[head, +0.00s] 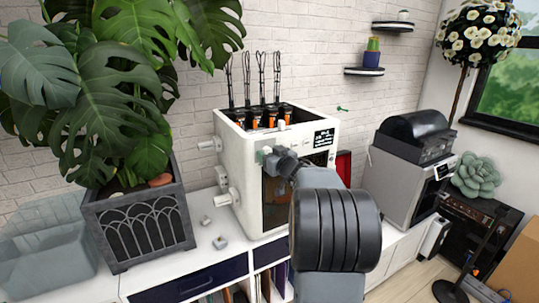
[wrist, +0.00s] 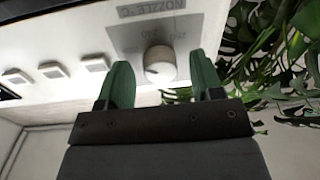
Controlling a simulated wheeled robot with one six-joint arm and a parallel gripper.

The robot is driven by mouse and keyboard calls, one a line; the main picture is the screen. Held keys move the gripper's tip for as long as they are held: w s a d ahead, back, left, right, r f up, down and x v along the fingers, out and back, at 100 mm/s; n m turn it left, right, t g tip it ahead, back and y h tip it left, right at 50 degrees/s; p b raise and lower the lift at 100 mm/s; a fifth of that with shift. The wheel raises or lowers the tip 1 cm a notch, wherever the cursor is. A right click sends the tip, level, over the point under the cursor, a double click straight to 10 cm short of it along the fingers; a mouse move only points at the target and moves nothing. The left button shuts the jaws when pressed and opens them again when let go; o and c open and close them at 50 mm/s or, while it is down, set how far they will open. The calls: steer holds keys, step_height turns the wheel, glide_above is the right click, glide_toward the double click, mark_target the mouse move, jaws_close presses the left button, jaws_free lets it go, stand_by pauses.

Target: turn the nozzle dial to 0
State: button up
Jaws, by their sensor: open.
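The nozzle dial (wrist: 159,65) is a round pale knob on a grey panel (wrist: 125,40) of the white machine (head: 226,134). The panel lettering reads NOZZLE and appears upside down in the wrist view. My gripper (wrist: 164,72) is open, with one green finger on each side of the dial and visible gaps between. No contact shows. In the head view my gripper (head: 269,154) is at the machine's upper front, and my arm hides the dial. The dial's setting is too blurred to read.
Several pale square buttons (wrist: 53,70) sit left of the dial in the wrist view. A potted monstera (head: 140,215) stands left of the machine, and a grey appliance (head: 405,180) stands right. Small light blocks (head: 220,243) lie on the white cabinet top.

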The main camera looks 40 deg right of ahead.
steer(key=shift+c, duration=0.3)
steer(key=c, duration=0.9)
steer(key=shift+o, duration=0.2)
steer(key=shift+a+n+g+h+b, duration=0.1)
steer(key=shift+n+g+h+b, duration=0.15)
steer(key=shift+n+b, duration=4.15)
steer(key=shift+n+g+h+b, duration=0.25)
steer(key=shift+n+b, duration=1.35)
steer(key=shift+n, duration=5.5)
